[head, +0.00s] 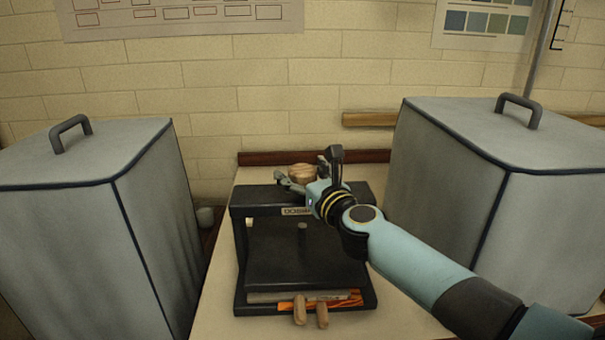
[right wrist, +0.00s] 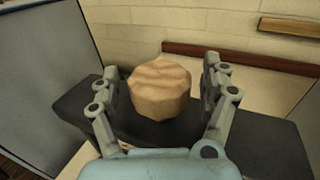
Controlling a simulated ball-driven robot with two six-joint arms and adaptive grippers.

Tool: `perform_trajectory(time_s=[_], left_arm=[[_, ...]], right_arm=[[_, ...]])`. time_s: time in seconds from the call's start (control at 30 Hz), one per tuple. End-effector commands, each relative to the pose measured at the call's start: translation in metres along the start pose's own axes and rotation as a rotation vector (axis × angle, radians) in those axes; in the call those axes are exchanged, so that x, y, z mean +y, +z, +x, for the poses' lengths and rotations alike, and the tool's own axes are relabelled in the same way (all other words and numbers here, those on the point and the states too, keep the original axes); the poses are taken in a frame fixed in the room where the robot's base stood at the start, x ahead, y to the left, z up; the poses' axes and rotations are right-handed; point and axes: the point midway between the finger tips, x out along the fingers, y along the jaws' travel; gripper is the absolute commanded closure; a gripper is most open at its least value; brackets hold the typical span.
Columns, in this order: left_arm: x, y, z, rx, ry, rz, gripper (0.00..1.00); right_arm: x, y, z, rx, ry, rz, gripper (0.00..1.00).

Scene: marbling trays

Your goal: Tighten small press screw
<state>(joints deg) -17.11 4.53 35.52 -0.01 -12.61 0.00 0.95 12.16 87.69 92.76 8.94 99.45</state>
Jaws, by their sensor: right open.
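The small press (head: 305,255) is a black frame with a plate inside, standing on a pale table between two grey covered boxes. Its screw knob (head: 302,173) is a round, wooden-looking knob on top of the press; it also shows in the right wrist view (right wrist: 160,90). My right gripper (head: 308,172) is over the top of the press. In the right wrist view its two fingers stand open on either side of the knob, with a gap visible on both sides. The fingers partly hide the knob in the head view. My left gripper is not in view.
Grey covered boxes with handles stand at left (head: 95,220) and right (head: 500,180), close to the press.

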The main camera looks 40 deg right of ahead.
Motion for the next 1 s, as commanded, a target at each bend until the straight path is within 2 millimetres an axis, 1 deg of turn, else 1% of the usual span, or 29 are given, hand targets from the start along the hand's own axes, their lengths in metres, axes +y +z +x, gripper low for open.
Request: perform_trajectory(time_s=[0.13, 0.17, 0.57, 0.6, 0.83, 1.0], left_arm=[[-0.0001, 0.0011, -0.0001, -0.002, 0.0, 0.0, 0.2], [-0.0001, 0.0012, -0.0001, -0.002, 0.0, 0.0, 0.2], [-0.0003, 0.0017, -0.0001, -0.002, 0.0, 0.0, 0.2], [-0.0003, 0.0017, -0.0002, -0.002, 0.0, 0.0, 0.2], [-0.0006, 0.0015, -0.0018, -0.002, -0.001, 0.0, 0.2], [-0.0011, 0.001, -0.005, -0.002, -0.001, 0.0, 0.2]], right_arm=[[0.0001, 0.0001, -0.0001, 0.0, 0.0, 0.0, 0.2], [0.0001, 0.0001, -0.0002, 0.0, 0.0, 0.0, 0.23], [0.0, 0.0001, -0.0003, 0.0, 0.0, -0.001, 0.75], [0.0, 0.0001, -0.0004, 0.0, 0.0, -0.001, 0.77], [0.0007, 0.0003, -0.0004, 0.0, -0.028, 0.0, 0.77], [0.0012, 0.0006, -0.0001, 0.001, -0.107, 0.002, 0.77]])
